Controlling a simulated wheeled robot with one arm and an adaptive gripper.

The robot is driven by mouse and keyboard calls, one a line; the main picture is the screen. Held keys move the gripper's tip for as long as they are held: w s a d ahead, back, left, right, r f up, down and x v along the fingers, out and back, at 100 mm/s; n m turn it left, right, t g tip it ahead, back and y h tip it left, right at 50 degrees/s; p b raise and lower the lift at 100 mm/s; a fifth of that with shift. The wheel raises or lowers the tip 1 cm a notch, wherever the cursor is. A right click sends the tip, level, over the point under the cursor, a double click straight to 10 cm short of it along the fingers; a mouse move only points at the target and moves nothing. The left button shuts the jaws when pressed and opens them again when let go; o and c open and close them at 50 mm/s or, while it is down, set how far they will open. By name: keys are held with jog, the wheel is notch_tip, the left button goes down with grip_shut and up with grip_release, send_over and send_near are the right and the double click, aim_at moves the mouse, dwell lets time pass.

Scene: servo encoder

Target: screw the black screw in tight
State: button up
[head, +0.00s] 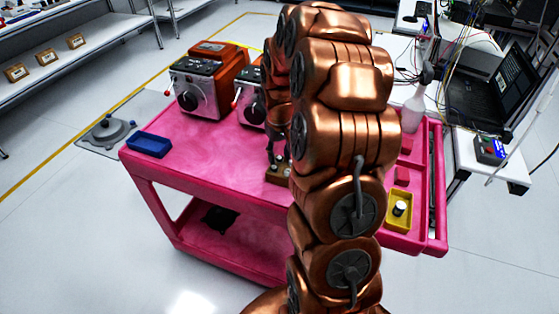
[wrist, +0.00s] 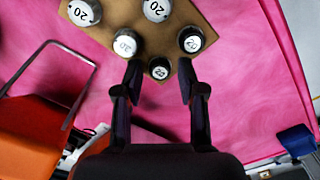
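A tan wooden block (wrist: 160,35) stands on the pink cart top and holds several upright round screws with white numbered tops. In the head view the block (head: 277,178) is partly hidden behind my arm. In the wrist view a small dark-sided screw (wrist: 160,69) stands at the block's near edge. A second dark-sided screw (wrist: 192,40) stands to its right; larger, paler ones are at the upper left. My gripper (wrist: 160,78) is open, its fingertips on either side of the near small screw, with gaps visible. Whether it touches the screw, or how deep the screw sits, I cannot tell.
Two orange-and-grey machines (head: 203,85) stand at the back of the pink cart (head: 200,165). A blue bin (head: 149,145) sits at its left edge. A yellow bin (head: 399,210) and a white bottle (head: 414,108) are on the right. The cart's left-middle top is clear.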

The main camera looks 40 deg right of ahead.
aim_at(280, 157)
grip_shut()
jog(key=shift+r, duration=2.5)
